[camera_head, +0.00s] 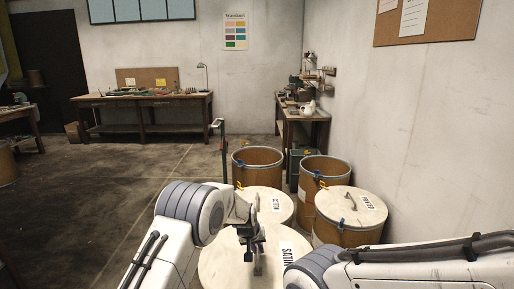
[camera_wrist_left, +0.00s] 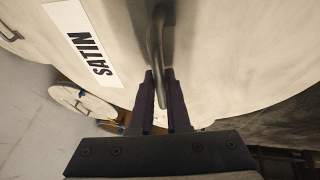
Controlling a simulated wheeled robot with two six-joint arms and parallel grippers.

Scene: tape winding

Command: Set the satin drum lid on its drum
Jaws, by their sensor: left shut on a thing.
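The satin drum lid (camera_head: 222,265) is a pale round disc with a white SATIN label (camera_head: 287,268), low in the middle of the head view. In the left wrist view the lid (camera_wrist_left: 215,60) fills much of the picture, and its dark bar handle (camera_wrist_left: 158,40) runs between the fingers. My left gripper (camera_head: 252,240) points down at the lid's middle; in the wrist view its fingers (camera_wrist_left: 160,95) are shut on the handle. What lies beneath the lid is hidden. My right arm comes in from the right; its gripper is not visible.
Two open brown drums stand behind, one at centre (camera_head: 244,171) and one to its right (camera_head: 312,190). A pale lid (camera_head: 272,203) lies just beyond the satin lid. A lidded drum (camera_head: 345,237) stands at right near the wall. Floor (camera_head: 95,190) at left is clear.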

